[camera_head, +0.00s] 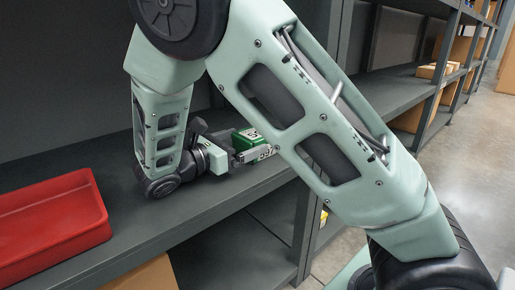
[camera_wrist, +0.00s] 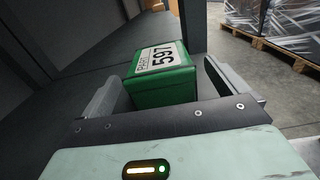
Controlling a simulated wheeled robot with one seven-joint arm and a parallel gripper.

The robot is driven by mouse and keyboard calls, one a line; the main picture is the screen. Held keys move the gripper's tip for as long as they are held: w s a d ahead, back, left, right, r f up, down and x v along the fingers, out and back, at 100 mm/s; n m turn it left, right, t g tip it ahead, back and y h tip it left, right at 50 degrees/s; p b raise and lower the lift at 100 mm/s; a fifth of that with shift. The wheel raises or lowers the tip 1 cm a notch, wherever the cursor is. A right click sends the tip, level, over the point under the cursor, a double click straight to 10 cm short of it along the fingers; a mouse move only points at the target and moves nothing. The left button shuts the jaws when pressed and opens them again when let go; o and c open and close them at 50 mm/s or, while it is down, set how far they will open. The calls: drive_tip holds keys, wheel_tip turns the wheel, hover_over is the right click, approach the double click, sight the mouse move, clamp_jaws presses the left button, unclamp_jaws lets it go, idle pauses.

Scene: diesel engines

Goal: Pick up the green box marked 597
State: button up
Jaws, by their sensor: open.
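The green box (camera_wrist: 163,90) stands on the grey shelf (camera_wrist: 85,105) and carries a white label reading 597 in the wrist view. In the head view the green box (camera_head: 247,138) is partly hidden by my gripper and arm. My gripper (camera_wrist: 168,88) is open, with one finger to the left of the box and one to the right. The box lies between the fingers, with a visible gap on the left side. In the head view my gripper (camera_head: 255,152) is low over the shelf. Whether either finger touches the box cannot be told.
A red tray (camera_head: 52,228) sits on the same shelf at the left. A dark shelf post (camera_head: 310,205) stands beside my arm. Cardboard boxes (camera_head: 437,71) are on shelves further back. Wrapped pallets (camera_wrist: 280,25) stand on the floor beyond the shelf edge.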

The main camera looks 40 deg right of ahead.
drive_tip(key=shift+d+b, duration=0.35)
drive_tip(key=shift+d, duration=0.9)
drive_tip(key=c, duration=1.4)
drive_tip(key=shift+r, duration=0.1)
